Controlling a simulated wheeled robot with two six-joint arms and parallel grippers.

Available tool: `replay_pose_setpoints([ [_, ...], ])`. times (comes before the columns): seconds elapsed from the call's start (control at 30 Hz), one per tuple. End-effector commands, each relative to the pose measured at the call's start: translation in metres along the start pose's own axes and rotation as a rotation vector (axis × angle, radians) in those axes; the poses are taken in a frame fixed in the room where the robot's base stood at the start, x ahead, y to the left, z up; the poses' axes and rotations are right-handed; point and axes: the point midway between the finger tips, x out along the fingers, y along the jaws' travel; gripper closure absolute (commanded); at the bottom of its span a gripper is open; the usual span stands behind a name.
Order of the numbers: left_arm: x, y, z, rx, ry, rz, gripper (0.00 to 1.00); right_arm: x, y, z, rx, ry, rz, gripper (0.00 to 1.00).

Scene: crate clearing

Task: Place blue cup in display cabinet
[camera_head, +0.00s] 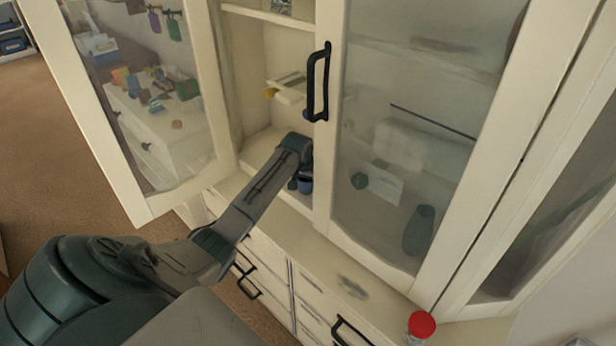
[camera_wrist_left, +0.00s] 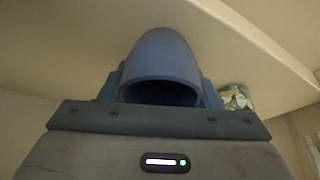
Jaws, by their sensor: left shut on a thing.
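The display cabinet (camera_head: 326,185) is cream with glass doors. Its left door (camera_head: 140,207) stands open. My left arm reaches through the opening, with the left gripper (camera_head: 299,180) inside, low in the left section. The gripper is shut on the blue cup (camera_wrist_left: 160,55). In the wrist view the cup sits between the two fingers, its dark mouth facing the camera. In the head view only a small part of the cup (camera_head: 306,186) shows beneath the wrist, partly behind the door's edge. I cannot tell whether it touches the shelf. My right gripper is not in view.
A glass door (camera_head: 395,140) with a black handle (camera_head: 318,82) is just right of my wrist. A shelf (camera_head: 285,88) with small items is above the arm. A red-lidded jar (camera_head: 421,326) stands on the ledge at lower right. A patterned item (camera_wrist_left: 236,97) is beside the cup.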

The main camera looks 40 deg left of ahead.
Motion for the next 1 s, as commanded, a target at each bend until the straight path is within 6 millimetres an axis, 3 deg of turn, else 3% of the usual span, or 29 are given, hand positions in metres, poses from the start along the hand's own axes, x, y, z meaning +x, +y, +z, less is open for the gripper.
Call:
replay_pose_setpoints([
  [0.4, 0.005, 0.001, -0.001, 0.001, 0.002, 0.0, 0.69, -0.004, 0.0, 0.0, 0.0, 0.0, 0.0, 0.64],
  [0.43, 0.005, 0.001, 0.0, 0.001, 0.002, 0.0, 0.41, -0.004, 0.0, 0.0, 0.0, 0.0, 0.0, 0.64],
  [0.53, 0.005, 0.001, 0.0, 0.001, 0.002, 0.0, 0.22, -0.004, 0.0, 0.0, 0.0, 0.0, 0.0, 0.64],
  [0.83, 0.004, 0.001, -0.001, 0.001, 0.003, 0.0, 0.21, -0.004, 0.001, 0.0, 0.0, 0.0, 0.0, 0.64],
  [1.0, -0.01, 0.0, -0.002, 0.001, 0.006, 0.0, 0.21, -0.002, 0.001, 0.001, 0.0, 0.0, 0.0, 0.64],
])
